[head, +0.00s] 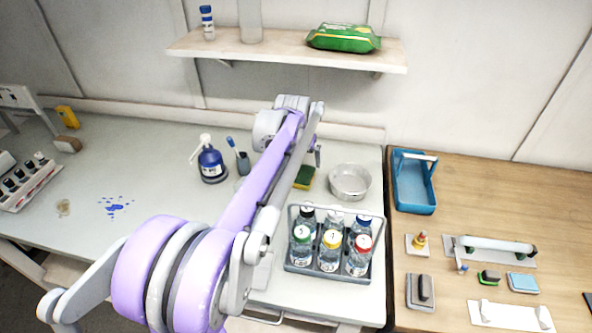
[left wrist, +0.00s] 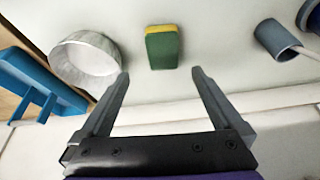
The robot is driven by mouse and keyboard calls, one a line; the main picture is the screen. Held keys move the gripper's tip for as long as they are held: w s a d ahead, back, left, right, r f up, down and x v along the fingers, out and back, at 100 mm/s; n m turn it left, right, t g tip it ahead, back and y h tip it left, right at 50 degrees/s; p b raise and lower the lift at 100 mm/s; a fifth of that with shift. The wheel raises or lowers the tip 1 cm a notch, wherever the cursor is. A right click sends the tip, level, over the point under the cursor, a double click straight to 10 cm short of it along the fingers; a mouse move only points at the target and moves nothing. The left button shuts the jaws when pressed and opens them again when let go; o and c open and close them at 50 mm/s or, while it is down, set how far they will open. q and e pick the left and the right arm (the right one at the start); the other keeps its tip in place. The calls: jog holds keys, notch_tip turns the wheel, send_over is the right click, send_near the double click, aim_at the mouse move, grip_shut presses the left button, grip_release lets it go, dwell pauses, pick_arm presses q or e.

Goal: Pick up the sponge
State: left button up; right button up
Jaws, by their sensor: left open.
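The sponge (head: 304,177), green with a yellow layer, lies on the white counter behind the bottle rack, partly hidden by my left arm in the head view. In the left wrist view the sponge (left wrist: 162,50) shows whole, lying just beyond and between the fingertips. My left gripper (left wrist: 161,73) is open and empty, with its two fingers apart. In the head view my left gripper (head: 316,152) is above the counter by the sponge, mostly hidden behind its own arm. My right gripper is not in view.
A round metal bowl (head: 349,182) stands right of the sponge. A rack (head: 328,272) of several capped bottles is in front. A grey cup (head: 243,163) and blue bottle (head: 212,165) stand left. A shelf (head: 286,50) overhangs behind. A blue tray (head: 414,182) lies on the wooden table.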

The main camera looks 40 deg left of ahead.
pick_arm(q)
send_over(303, 174)
jog(key=s+d, duration=0.2)
jog(key=f, duration=0.4)
jog(key=shift+w+a+f, duration=0.2)
jog(key=shift+f, duration=0.1)
jog(key=x, duration=0.5)
jog(key=shift+s+a+f, duration=0.1)
jog(key=shift+a+f, duration=0.15)
jog(key=shift+f, duration=0.2)
jog(key=c, duration=1.3)
jog(key=shift+r, duration=0.15)
notch_tip(303, 174, up, 18)
jog(key=shift+f+p, duration=0.1)
jog(key=shift+p, duration=0.55)
jog(key=o, duration=0.7)
jog(key=c, duration=0.6)
